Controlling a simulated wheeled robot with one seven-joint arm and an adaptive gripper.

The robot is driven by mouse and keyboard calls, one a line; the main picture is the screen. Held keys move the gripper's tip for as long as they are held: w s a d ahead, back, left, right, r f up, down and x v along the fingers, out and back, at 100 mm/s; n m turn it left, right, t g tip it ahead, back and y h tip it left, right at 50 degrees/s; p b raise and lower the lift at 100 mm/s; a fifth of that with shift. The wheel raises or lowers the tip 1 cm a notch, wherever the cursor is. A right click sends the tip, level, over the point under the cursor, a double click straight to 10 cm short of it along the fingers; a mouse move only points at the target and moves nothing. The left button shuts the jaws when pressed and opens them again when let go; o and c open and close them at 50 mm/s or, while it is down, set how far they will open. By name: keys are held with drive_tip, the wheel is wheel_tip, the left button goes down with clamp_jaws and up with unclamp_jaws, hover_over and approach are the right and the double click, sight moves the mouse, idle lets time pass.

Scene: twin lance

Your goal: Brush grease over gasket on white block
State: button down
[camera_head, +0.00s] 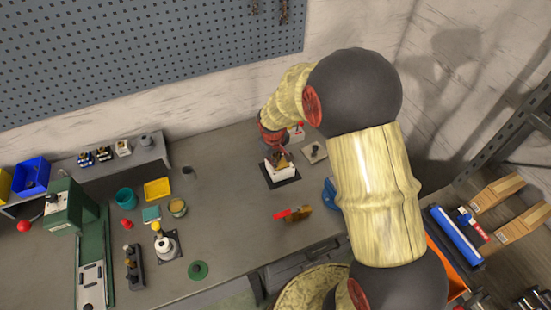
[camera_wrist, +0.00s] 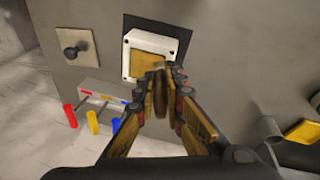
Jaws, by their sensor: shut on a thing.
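The white block (camera_head: 273,171) sits on a black mat (camera_head: 290,181) toward the right of the bench. In the wrist view the white block (camera_wrist: 128,58) has a tan-yellow face, seemingly the gasket (camera_wrist: 150,66), framed by its white rim. My gripper (camera_wrist: 160,88) is shut on a slim brown thing, seemingly the brush (camera_wrist: 160,76), whose tip points at the gasket's near edge. Whether the tip touches is hidden. In the head view my gripper (camera_head: 281,157) is just over the block and partly covers it. An open tin with yellowish contents (camera_head: 177,206), possibly the grease, stands to the left.
A plate with a dark knob (camera_head: 314,152) lies right of the block. A yellow tray (camera_head: 157,189), teal cup (camera_head: 125,197) and yellow-topped device (camera_head: 164,243) stand left. Bare bench lies between.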

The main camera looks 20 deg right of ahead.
drive_tip(key=shift+w+d+r+p+v, duration=0.15)
drive_tip(key=shift+w+p+v, duration=0.1)
drive_tip(key=shift+p+v, duration=0.7)
drive_tip(key=shift+w+d+p+v, duration=0.15)
drive_tip(key=shift+p+v, duration=0.35)
drive_tip(key=shift+v, duration=0.8)
drive_tip(key=shift+w+d+r+p+v, duration=0.1)
drive_tip(key=shift+w+p+v, duration=0.2)
drive_tip(key=shift+p+v, duration=0.65)
drive_tip(key=shift+r, duration=0.15)
